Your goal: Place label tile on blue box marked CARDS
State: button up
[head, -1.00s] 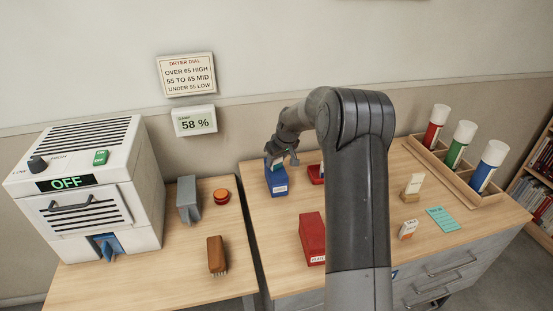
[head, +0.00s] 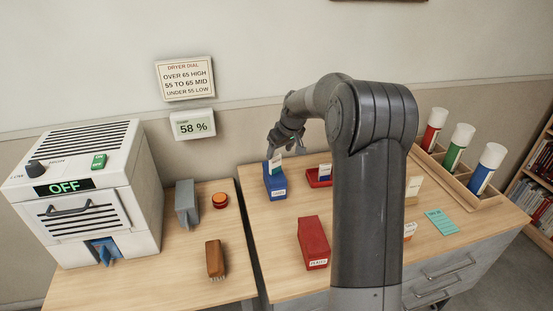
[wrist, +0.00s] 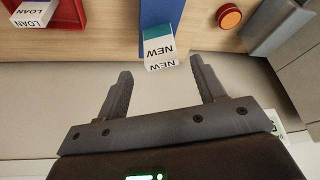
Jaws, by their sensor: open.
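The blue box (head: 275,187) stands near the left edge of the right-hand table, with a white label on its front, too small to read surely. A white tile with a teal band (head: 275,166) stands upright at the blue box's top; in the wrist view this tile (wrist: 160,48) reads NEW, and the blue box (wrist: 158,12) shows beyond it. My gripper (head: 279,150) is open just above the tile. In the wrist view my gripper (wrist: 161,72) has its fingers apart, with the tile's near end between the tips and clear of both.
A red tray (head: 318,178) holds a tile, marked LOAN in the wrist view (wrist: 35,12). A red box (head: 313,242) stands in front. A dryer (head: 85,190) reading OFF, a grey block (head: 187,202) and a brush (head: 215,259) are left. Tubes (head: 458,145) stand in a rack right.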

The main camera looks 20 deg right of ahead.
jog(key=s+a+r+m+h, duration=0.1)
jog(key=s+a+r, duration=0.2)
jog(key=s+r, duration=0.6)
jog(key=s+a+r+m+h, duration=0.1)
jog(key=s+a+r, duration=0.35)
jog(key=s, duration=0.85)
jog(key=s+f+m+t, duration=0.1)
jog(key=s+m, duration=0.1)
jog(key=s, duration=1.9)
jog(key=shift+s+f, duration=0.35)
jog(key=shift+f, duration=0.05)
